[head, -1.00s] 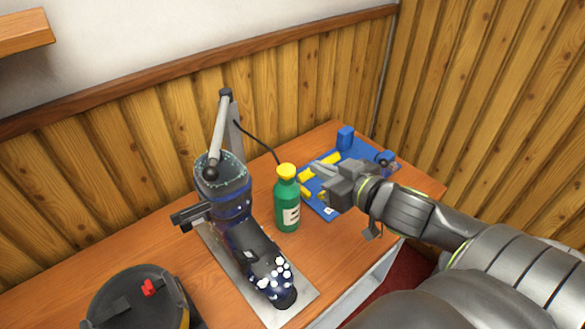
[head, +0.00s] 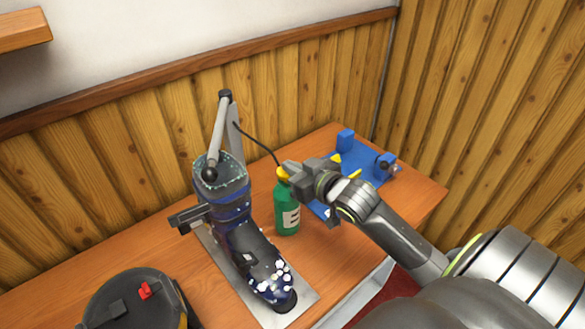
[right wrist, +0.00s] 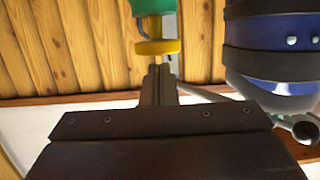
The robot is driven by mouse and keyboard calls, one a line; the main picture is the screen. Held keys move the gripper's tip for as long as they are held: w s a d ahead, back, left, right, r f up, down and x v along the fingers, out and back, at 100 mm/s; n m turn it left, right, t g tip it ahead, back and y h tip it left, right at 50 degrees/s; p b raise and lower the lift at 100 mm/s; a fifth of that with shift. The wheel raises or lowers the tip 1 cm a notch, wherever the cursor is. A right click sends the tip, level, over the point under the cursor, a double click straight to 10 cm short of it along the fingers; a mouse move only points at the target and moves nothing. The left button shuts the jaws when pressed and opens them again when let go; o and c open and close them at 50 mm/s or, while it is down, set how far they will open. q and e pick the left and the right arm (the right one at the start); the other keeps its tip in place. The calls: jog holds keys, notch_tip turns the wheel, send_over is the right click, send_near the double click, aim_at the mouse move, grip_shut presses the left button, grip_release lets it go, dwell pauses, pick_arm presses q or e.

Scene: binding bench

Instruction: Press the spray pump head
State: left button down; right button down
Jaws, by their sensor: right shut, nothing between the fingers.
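The green spray bottle (head: 287,208) stands upright on the bench, with a white label and a yellow pump head (head: 281,174). My right gripper (head: 287,170) is shut and empty, its fingertips at the pump head and partly covering it. In the right wrist view the bottle (right wrist: 152,6) appears upside down at the top, with the yellow pump head (right wrist: 158,47) directly beyond the shut fingertips (right wrist: 160,66). I cannot tell whether they touch it. My left gripper is not in view.
A dark blue boot (head: 228,205) with a grey lever stands on a metal plate (head: 308,297), close left of the bottle. A blue tray (head: 376,172) lies behind my right arm. A dark round object (head: 125,300) with a red part is at lower left.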

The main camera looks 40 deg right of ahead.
jog(key=shift+f, duration=0.25)
notch_tip(320, 180, down, 2)
jog(key=shift+f, duration=0.1)
dwell(0.4)
